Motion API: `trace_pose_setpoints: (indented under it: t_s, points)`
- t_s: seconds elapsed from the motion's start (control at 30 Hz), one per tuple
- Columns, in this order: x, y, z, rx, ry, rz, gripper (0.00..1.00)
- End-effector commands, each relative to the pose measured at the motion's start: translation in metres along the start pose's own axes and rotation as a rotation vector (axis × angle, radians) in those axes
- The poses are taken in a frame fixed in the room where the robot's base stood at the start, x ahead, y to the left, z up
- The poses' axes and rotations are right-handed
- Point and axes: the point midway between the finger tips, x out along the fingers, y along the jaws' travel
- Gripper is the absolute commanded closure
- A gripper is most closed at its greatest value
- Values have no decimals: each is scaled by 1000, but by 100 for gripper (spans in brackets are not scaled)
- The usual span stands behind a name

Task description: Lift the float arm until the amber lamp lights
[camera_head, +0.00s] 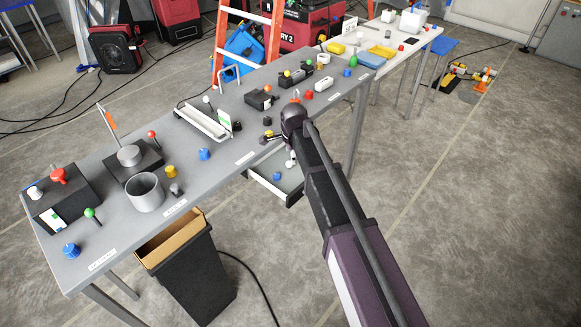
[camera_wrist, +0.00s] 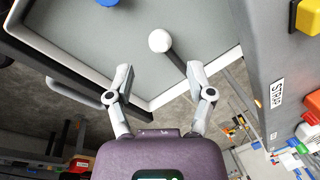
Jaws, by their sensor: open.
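In the wrist view, a white ball (camera_wrist: 159,40) sits on the end of a dark rod (camera_wrist: 176,62), over the grey floor of an open drawer (camera_wrist: 205,28). This looks like the float arm, though I cannot be sure. My gripper (camera_wrist: 160,72) is open, its fingers spread below the ball. The right finger is close to the rod; I cannot tell whether they touch.
A blue cap (camera_wrist: 98,2) lies in the drawer. The long grey bench (camera_head: 215,175) holds a grey cup (camera_head: 145,193), black boxes and several coloured knobs. A black bin (camera_head: 195,270) stands below its front edge. The floor at right is mostly open.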

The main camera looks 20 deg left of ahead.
Motion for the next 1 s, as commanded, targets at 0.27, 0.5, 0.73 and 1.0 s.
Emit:
trace_pose_setpoints:
  t_s: [0.27,0.5,0.73,1.0]
  points:
    - [26,0,0,0,0,0,31]
    - [42,0,0,0,0,0,31]
    - [50,0,0,0,0,0,31]
    - [50,0,0,0,0,0,31]
